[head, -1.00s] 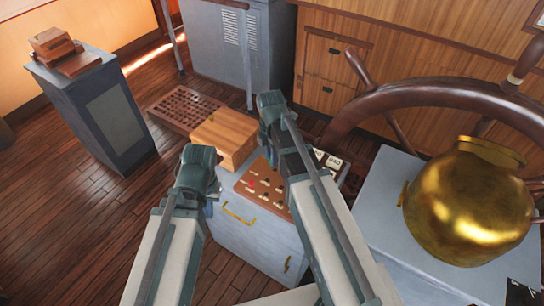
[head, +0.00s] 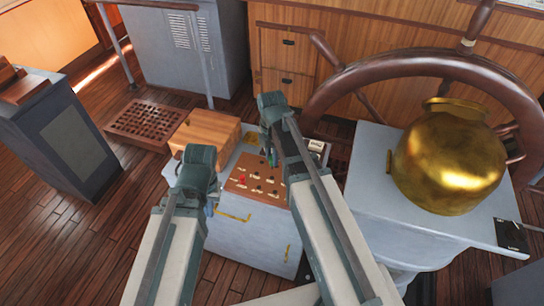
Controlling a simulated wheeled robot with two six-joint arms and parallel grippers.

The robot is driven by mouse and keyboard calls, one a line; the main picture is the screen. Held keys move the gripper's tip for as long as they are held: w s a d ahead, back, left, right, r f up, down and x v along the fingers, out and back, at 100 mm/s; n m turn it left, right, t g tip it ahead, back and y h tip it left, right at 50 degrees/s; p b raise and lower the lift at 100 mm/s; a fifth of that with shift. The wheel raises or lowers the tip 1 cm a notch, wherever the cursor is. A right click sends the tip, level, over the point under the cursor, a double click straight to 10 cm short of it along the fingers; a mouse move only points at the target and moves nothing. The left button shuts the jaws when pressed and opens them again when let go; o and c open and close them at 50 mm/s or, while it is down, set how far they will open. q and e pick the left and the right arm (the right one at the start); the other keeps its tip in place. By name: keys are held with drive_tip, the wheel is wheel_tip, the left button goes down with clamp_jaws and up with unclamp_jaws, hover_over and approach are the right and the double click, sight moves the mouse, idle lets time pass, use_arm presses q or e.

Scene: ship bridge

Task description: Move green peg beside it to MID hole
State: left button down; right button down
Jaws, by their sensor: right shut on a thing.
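The brown peg board (head: 240,187) lies on top of a grey cabinet in the middle of the head view. It carries dark holes, pale labels and a small red peg (head: 243,180). My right gripper (head: 272,160) is above the board's far right part, pointing down. It is shut on a small green peg (head: 273,158), mostly hidden by the gripper and arm. I cannot tell whether the peg touches the board. My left gripper (head: 211,206) hangs at the board's left side, over the cabinet's edge. Its fingers are too hidden to tell open from shut. The MID label is not readable.
A wooden box (head: 205,133) stands behind and left of the board. A brass pot (head: 450,160) stands on a grey stand at right, before the ship's wheel (head: 420,68). A grey pedestal (head: 62,140) is at far left. Floor is free at left.

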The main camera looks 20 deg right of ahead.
sight(272, 168)
drive_tip(key=shift+f+b, duration=2.2)
drive_tip(key=shift+f, duration=0.2)
drive_tip(key=shift+f+b, duration=0.3)
drive_tip(key=shift+f+b, duration=0.7)
drive_tip(key=shift+f+b, duration=0.3)
drive_tip(key=c, duration=0.6)
unclamp_jaws()
drive_tip(key=shift+r, duration=0.1)
